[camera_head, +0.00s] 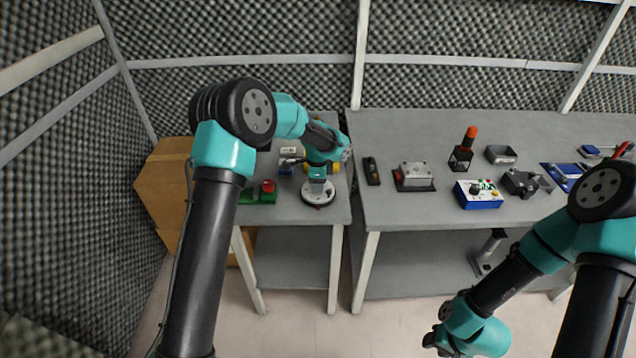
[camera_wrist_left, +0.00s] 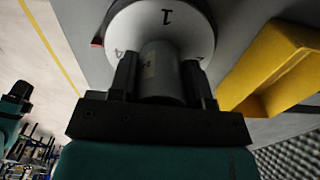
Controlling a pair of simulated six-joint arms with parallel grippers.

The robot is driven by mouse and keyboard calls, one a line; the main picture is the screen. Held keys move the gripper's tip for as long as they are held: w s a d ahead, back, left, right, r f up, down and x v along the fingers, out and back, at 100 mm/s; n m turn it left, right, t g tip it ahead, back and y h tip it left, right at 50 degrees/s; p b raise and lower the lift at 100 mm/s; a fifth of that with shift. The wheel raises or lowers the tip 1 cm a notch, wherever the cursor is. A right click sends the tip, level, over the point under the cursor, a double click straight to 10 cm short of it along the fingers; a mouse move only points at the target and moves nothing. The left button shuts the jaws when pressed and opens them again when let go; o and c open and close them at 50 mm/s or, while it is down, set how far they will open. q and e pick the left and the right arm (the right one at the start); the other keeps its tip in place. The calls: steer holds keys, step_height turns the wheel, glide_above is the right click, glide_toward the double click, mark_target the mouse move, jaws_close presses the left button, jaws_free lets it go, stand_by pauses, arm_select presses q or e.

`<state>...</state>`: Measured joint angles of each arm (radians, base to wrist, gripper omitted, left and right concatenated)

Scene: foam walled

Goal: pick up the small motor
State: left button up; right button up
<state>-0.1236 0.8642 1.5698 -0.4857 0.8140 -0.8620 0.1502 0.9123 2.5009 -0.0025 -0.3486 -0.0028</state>
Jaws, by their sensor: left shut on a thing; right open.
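The small motor, a grey cylinder (camera_wrist_left: 162,72), shows between the fingers of my left gripper (camera_wrist_left: 160,78) in the left wrist view. The gripper is shut on its sides. A round white dial (camera_wrist_left: 168,17) with printed numbers lies just beyond the motor; I cannot tell whether they touch. In the head view my left gripper (camera_head: 317,177) is over this white dial (camera_head: 318,196), near the front of the left table, and the motor is hard to make out there.
A green box with a red button (camera_head: 262,192) sits left of the dial. A yellow bin (camera_wrist_left: 270,62) stands close beside my left gripper. The right table (camera_head: 415,225) holds a blue control box (camera_head: 478,199), a grey box (camera_head: 415,172) and several other parts. A gap separates the tables.

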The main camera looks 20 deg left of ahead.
arm_select(q)
steer(key=shift+r, duration=0.1)
steer(key=shift+r, duration=0.45)
step_height(320, 180, up, 3)
steer(key=shift+f, duration=0.15)
steer(key=s+d, duration=0.1)
steer(key=s, duration=0.4)
steer(key=s+d, duration=0.2)
steer(key=s, duration=0.3)
steer(key=s+d+r, duration=0.1)
steer(key=s, duration=0.4)
steer(key=shift+s+d+r, duration=0.1)
steer(key=shift+s+d, duration=0.1)
